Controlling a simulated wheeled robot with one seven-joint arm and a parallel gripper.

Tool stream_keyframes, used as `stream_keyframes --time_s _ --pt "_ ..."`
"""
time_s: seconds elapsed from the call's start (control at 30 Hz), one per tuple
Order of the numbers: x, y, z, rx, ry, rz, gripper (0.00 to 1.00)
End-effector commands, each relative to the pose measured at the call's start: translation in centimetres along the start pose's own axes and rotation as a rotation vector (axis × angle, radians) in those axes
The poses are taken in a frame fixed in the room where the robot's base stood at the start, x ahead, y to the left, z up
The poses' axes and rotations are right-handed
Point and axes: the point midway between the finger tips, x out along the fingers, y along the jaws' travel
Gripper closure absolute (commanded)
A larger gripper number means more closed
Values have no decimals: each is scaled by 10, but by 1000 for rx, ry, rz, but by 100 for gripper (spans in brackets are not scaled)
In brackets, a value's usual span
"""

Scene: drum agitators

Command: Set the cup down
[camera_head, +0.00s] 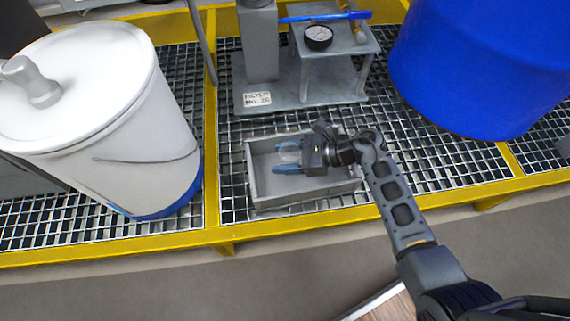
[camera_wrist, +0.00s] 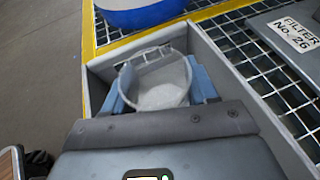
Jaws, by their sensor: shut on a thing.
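The cup (camera_wrist: 162,82) is a clear, whitish round vessel, seen from above in the wrist view. My gripper (camera_wrist: 160,90) is shut on it, with one blue finger on each side. In the head view the cup (camera_head: 290,155) shows faintly between the blue fingers of my gripper (camera_head: 288,160). Both are over or inside a grey open tray (camera_head: 256,200). Whether the cup touches the tray floor cannot be told. The cup looks upright, and its lower part is partly hidden by my gripper.
The tray stands on a metal grating with a yellow edge (camera_head: 290,230). A white drum (camera_head: 150,150) stands at left and a blue drum (camera_head: 480,70) at back right. A grey filter stand (camera_head: 300,95) with a gauge is behind the tray. Bare grating shows right of the tray.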

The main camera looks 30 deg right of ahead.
Motion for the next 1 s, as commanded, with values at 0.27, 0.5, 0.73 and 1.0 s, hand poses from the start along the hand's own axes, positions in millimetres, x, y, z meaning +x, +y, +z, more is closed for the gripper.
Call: stream_keyframes --time_s 0.27,0.5,0.73,1.0 --pt "14 0 -34 1 0 0 75" --pt "13 0 -32 0 0 0 75" --pt "15 0 -38 0 0 0 75" --pt "18 0 -43 0 0 0 75"
